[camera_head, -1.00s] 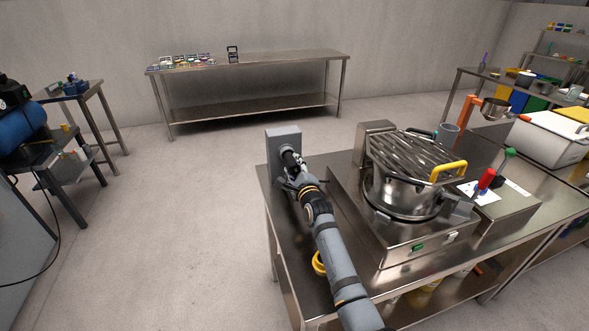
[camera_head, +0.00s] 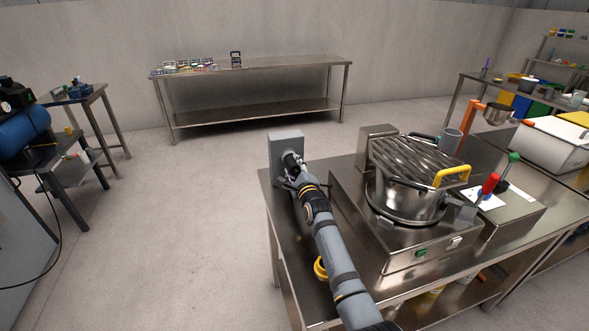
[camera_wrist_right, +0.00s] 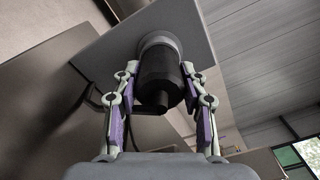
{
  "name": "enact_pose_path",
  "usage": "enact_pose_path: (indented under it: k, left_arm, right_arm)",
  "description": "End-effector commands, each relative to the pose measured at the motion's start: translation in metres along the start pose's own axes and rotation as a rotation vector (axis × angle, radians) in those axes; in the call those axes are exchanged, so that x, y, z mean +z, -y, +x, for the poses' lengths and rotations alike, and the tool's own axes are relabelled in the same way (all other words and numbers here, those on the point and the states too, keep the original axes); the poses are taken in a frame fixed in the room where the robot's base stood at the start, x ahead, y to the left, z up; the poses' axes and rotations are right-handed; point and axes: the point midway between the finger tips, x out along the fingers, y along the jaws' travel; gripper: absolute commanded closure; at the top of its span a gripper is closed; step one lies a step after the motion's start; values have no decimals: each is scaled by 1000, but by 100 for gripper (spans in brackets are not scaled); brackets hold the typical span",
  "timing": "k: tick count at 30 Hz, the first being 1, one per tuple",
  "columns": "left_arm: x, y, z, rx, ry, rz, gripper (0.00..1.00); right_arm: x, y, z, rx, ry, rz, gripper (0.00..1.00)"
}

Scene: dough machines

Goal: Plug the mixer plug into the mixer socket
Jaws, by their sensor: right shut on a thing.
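In the right wrist view my right gripper (camera_wrist_right: 160,95) is shut on the black mixer plug (camera_wrist_right: 160,72), one finger on each side of it. The plug's far end meets the round grey mixer socket (camera_wrist_right: 163,42) on a grey panel; how deep it sits cannot be told. In the head view the grey socket box (camera_head: 287,149) stands at the table's far left corner. My right gripper (camera_head: 287,178) is at its front face, and the arm hides most of the plug. The mixer (camera_head: 408,190) stands to the right of the arm. My left gripper is not in view.
The steel table (camera_head: 300,262) carries the mixer, with a yellow ring (camera_head: 320,268) at its left edge. A control box with red (camera_head: 489,184) and green levers stands right of the mixer. A long table (camera_head: 250,65) is at the back wall. The floor between is clear.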

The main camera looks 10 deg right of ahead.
Motion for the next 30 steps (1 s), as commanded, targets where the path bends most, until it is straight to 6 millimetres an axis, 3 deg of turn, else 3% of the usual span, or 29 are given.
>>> enact_pose_path:
  k: [9, 10, 15, 22, 25, 30]
  left_arm:
    - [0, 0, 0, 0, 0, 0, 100]
    - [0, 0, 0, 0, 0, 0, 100]
    - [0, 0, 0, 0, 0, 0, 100]
    - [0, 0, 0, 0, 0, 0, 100]
    - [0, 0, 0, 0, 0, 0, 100]
    - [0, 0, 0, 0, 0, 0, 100]
  right_arm:
    - [1, 1, 0, -2, 1, -1, 95]
    - [1, 1, 0, -2, 1, -1, 55]
    - [0, 1, 0, -2, 1, -1, 32]
    - [0, 0, 0, -1, 0, 0, 31]
    - [0, 0, 0, 1, 0, 0, 19]
    - [0, 0, 0, 1, 0, 0, 19]
